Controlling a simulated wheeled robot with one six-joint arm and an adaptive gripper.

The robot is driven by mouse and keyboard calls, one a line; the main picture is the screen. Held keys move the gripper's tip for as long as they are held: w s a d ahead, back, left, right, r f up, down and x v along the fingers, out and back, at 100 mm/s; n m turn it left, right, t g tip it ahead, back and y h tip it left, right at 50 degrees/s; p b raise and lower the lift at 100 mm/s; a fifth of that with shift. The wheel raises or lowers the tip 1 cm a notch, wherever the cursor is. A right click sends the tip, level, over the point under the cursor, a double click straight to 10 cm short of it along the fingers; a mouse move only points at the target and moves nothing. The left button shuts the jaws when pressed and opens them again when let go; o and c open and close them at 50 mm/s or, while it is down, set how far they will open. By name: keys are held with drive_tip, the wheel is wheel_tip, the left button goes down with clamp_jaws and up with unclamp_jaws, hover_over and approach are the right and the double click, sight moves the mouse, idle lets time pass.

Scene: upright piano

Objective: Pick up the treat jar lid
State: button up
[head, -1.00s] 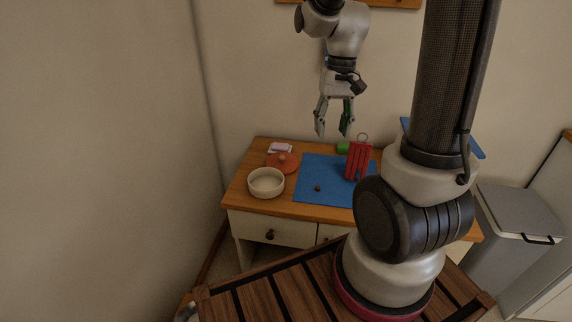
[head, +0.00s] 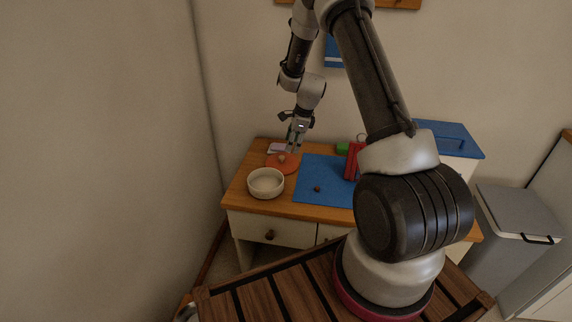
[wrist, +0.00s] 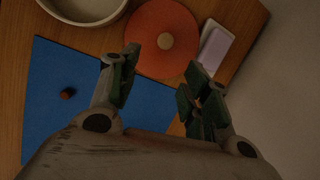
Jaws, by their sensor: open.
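The treat jar lid (head: 274,163) is an orange-red disc with a light round knob. It lies flat on the wooden cabinet top, behind the cream bowl. In the wrist view the lid (wrist: 150,58) is at the top middle, with its tan knob (wrist: 165,41) in plain view. My gripper (head: 293,147) is open and empty, above and close to the lid's right side in the head view. In the wrist view its two green-padded fingers (wrist: 163,72) are spread, with the lid beyond and between the tips.
A cream bowl (head: 266,194) stands in front of the lid. A pale pink-white block (wrist: 216,47) lies beside it. A blue mat (head: 318,196) with a small brown piece (head: 317,189) is to the right, near a red object (head: 351,160) and a green object (head: 342,149).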

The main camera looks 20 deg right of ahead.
sight(284, 162)
drive_tip(key=x, duration=0.8)
drive_tip(key=shift+w+a+r, duration=0.1)
drive_tip(key=shift+a, duration=0.05)
drive_tip(key=shift+c, duration=0.5)
clamp_jaws()
